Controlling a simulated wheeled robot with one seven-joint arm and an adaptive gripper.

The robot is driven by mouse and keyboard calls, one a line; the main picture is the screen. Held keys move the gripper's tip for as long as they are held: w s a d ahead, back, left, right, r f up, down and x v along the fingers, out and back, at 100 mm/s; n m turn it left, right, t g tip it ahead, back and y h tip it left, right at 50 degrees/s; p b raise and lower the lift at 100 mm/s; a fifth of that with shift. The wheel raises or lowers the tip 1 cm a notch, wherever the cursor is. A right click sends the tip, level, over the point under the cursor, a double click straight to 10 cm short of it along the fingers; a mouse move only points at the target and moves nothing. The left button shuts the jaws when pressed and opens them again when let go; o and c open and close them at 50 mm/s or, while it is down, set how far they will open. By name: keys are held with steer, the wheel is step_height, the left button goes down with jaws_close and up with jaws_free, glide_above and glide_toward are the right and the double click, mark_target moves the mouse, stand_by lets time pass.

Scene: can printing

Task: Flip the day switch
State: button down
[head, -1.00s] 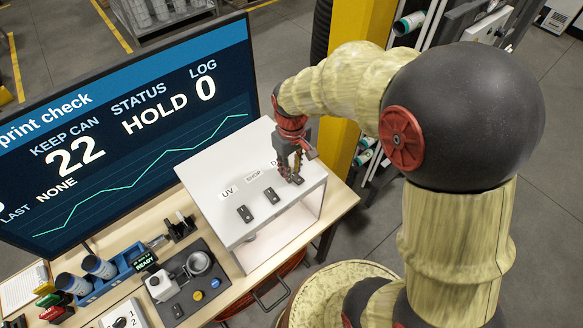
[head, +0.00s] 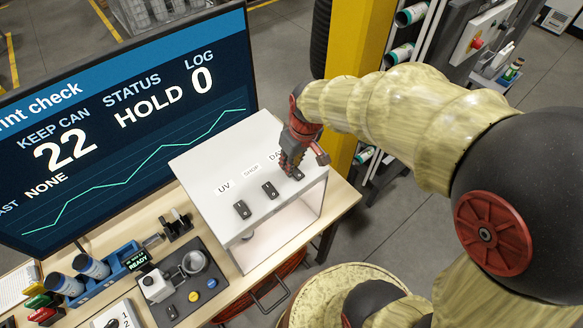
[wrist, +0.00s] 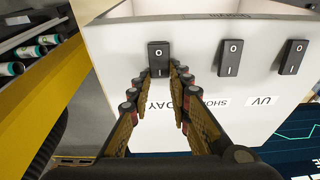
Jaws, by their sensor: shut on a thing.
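The day switch (wrist: 159,55) is a black rocker marked O and I, on the top of a white box (head: 205,165). In the wrist view it sits between my two fingertips, with the upside-down DAY label partly hidden behind a finger. In the head view my gripper (head: 292,167) is at the day switch and hides most of it. My gripper (wrist: 160,78) is shut on the day switch. Which way the rocker is tipped I cannot tell. The shop switch (wrist: 230,57) and the UV switch (wrist: 292,57) stand in a row beside it.
A large screen (head: 120,110) stands behind and left of the box and reads HOLD. A dark device with a cup holder (head: 185,282) and a blue rack with cans (head: 92,278) lie to the left. A yellow post (head: 350,60) stands close behind my arm.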

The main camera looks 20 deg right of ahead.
steer(key=shift+s+d+f+t+y+b, duration=0.15)
steer(key=shift+t+b, duration=0.45)
steer(key=shift+b, duration=0.75)
steer(key=shift+s+r+t+y+b, duration=0.15)
steer(key=shift+t+b, duration=0.45)
steer(key=shift+b, duration=0.7)
steer(key=shift+r+t+b, duration=0.1)
steer(key=shift+t+b, duration=0.2)
steer(key=shift+b, duration=0.5)
steer(key=shift+r, duration=0.1)
steer(key=c, duration=1.6)
jaws_free()
steer(key=shift+c, duration=0.2)
steer(key=v, duration=1.2)
steer(key=shift+d, duration=0.1)
